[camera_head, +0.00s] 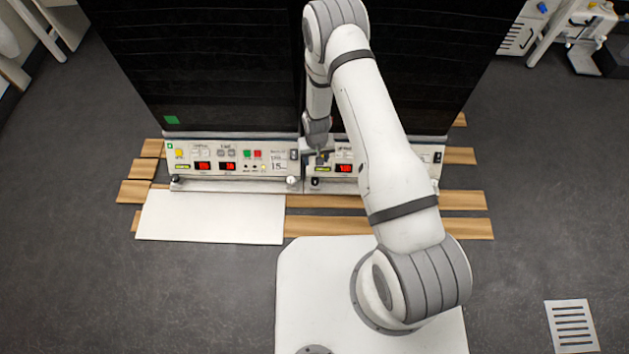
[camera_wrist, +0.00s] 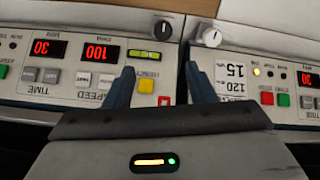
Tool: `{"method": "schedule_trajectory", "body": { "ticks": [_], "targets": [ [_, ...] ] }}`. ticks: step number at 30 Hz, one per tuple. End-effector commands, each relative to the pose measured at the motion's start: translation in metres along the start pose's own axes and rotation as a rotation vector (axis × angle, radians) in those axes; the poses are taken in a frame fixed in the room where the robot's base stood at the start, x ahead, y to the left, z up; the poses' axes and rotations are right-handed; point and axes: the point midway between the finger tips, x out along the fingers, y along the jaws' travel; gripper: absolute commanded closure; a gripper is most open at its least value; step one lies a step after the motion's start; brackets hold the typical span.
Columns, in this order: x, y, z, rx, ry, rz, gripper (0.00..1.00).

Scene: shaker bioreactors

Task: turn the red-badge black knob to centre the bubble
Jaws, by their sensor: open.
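The black knob (camera_wrist: 163,30) with a white pointer mark is on the lower edge of the right-hand unit in the upside-down wrist view; it also shows in the head view (camera_head: 314,182). A small red badge (camera_wrist: 165,101) is on the same panel, beside a finger. The yellow-green level vial (camera_wrist: 144,54) is next to the knob; its bubble is too small to place. My gripper (camera_wrist: 160,68) is open and empty, its two fingers in front of the panels, apart from the knob. In the head view my gripper (camera_head: 318,152) is above the knob, partly hidden by my arm.
A white knob (camera_wrist: 212,37) on the neighbouring unit sits close to the black knob. That unit (camera_head: 235,160) has a green badge (camera_head: 170,146), and a white board (camera_head: 210,216) lies in front of it. Buttons and red displays (camera_wrist: 100,52) crowd both panels. Tall dark housings rise behind.

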Motion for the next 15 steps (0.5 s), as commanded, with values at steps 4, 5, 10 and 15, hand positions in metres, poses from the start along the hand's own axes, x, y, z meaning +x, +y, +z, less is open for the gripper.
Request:
{"method": "schedule_trajectory", "body": {
  "ticks": [4, 5, 10, 15],
  "targets": [
    [0.039, -0.006, 0.010, -0.010, -0.007, 0.001, 0.50],
    [0.043, -0.006, 0.011, -0.010, -0.007, 0.001, 0.50],
    [0.063, -0.007, 0.013, -0.011, -0.007, 0.001, 0.50],
    [0.092, -0.007, 0.013, -0.011, -0.007, 0.001, 0.50]
  ]
}}
